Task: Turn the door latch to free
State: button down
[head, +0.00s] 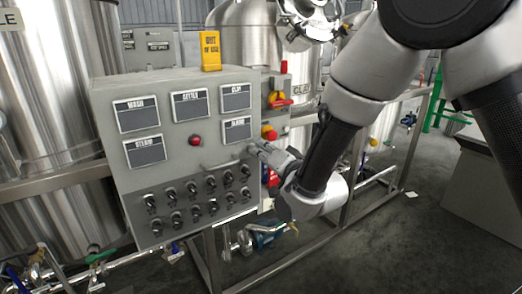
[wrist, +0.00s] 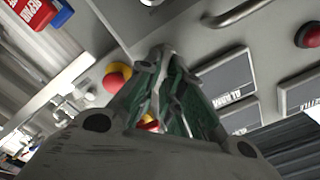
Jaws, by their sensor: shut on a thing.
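The door latch (head: 251,149) sits near the right edge of the grey control panel door (head: 185,158). It is mostly hidden by my fingertips, so its angle cannot be made out. My gripper (head: 259,149) reaches in from the right and is shut on the latch. In the wrist view, the fingers of my gripper (wrist: 165,55) come together at the panel face, with a small grey piece between their tips. The door lies flat against its box.
A bar handle (head: 220,165) and a red button (head: 196,140) are beside the latch. Several black knobs (head: 192,187) line the door below. Red-and-yellow switches (head: 278,99) stand to the right. A yellow "out of use" tag (head: 210,50) stands on top. Steel tanks (head: 245,35) are behind.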

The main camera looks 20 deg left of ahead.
jog(key=shift+w+d+f+m, duration=0.1)
jog(key=shift+f+m, duration=0.05)
jog(key=shift+m, duration=1.2)
jog(key=shift+s+a+f+m, duration=0.1)
jog(key=shift+f+m, duration=0.1)
jog(key=shift+m, duration=1.1)
jog(key=shift+w+d+f+m, duration=0.1)
jog(key=shift+f+m, duration=0.05)
jog(key=shift+m, duration=1.5)
jog(key=c, duration=1.6)
grip_release()
jog(key=shift+o, duration=0.2)
jog(key=v, duration=0.7)
jog(key=shift+d, duration=0.2)
